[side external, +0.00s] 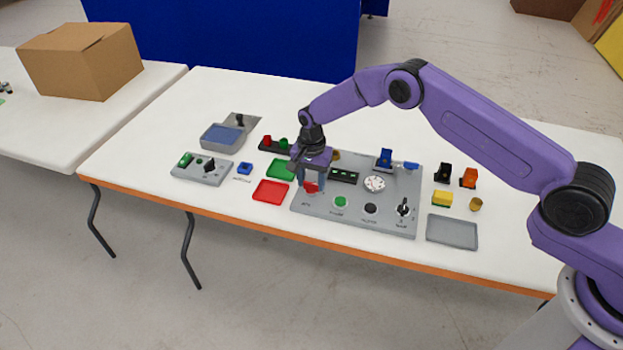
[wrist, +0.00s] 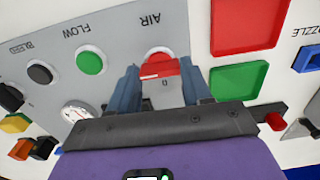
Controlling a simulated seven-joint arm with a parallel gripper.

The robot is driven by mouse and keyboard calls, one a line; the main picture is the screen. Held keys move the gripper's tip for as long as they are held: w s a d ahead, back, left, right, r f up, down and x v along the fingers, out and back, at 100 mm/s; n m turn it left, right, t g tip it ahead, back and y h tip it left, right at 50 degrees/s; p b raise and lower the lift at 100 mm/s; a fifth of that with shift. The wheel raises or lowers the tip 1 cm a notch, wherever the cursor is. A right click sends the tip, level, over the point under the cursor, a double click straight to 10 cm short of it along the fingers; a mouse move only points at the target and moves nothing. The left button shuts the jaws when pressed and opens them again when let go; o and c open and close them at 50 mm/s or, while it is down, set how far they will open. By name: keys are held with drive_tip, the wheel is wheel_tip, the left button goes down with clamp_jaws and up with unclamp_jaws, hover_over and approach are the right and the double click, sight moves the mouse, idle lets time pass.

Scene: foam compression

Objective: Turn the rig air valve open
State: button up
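The air valve is a red handle (side external: 311,188) at the front left of the grey rig panel (side external: 330,207). In the wrist view the red handle (wrist: 160,67) sits on a round pale base beside the upside-down word AIR, with its long side running across the picture. My gripper (side external: 311,184) points down over it. In the wrist view my gripper (wrist: 160,78) has its two blue-grey fingers apart, one on each side of the handle. I cannot tell whether the fingertips touch it. The fingers hide part of the handle's ends.
On the panel, a green button (side external: 341,202), black button (side external: 371,208) and black switch (side external: 404,207) lie to the right; a white gauge (side external: 374,184) stands behind. Red (side external: 270,191) and green (side external: 281,169) trays lie left. A grey tray (side external: 452,232) lies right.

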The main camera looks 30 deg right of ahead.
sight(311, 184)
drive_tip(key=o, duration=0.4)
drive_tip(key=shift+r, duration=0.1)
wheel_tip(311, 184, up, 17)
drive_tip(key=shift+r, duration=0.15)
idle(0.5)
